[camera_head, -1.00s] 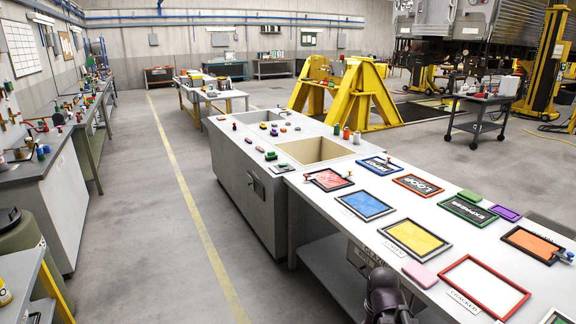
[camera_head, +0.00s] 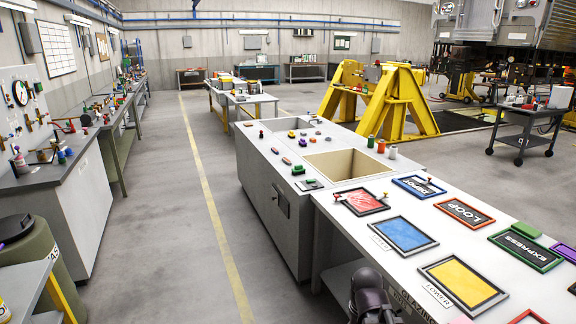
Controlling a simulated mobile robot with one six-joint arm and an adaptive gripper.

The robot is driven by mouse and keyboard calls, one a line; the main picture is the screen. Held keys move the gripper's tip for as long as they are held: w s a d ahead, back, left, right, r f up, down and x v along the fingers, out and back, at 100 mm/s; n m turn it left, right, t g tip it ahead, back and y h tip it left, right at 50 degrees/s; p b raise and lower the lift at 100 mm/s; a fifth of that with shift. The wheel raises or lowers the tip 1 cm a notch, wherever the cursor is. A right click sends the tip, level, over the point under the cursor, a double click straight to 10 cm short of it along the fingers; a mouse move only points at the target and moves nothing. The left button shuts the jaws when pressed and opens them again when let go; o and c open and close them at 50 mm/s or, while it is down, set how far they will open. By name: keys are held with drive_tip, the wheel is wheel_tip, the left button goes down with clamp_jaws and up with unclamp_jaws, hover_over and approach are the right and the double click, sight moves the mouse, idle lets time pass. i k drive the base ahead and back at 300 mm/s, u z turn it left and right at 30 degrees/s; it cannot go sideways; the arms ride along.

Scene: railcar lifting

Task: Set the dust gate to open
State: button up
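I cannot make out which fitting is the dust gate; nothing in view is clearly labelled as one. A small dark fitting (camera_head: 279,201) sits on the front of the grey sink cabinet (camera_head: 265,222), too small to read. A pegboard (camera_head: 22,110) at the far left carries small gauges and valve-like parts, also too small to identify. A dark rounded part of my arm shows at the bottom, right of centre. My gripper's fingers do not show, so its state is hidden.
A long white counter (camera_head: 401,205) with coloured framed panels runs to the lower right. A left workbench (camera_head: 50,208) and a green bin (camera_head: 30,262) flank the open floor (camera_head: 172,220). Yellow stands (camera_head: 408,105) and a dark cart (camera_head: 530,118) stand farther back.

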sight(275, 196)
drive_tip(key=u, duration=0.45)
drive_tip(key=i, duration=3.4)
drive_tip(key=z, duration=0.25)
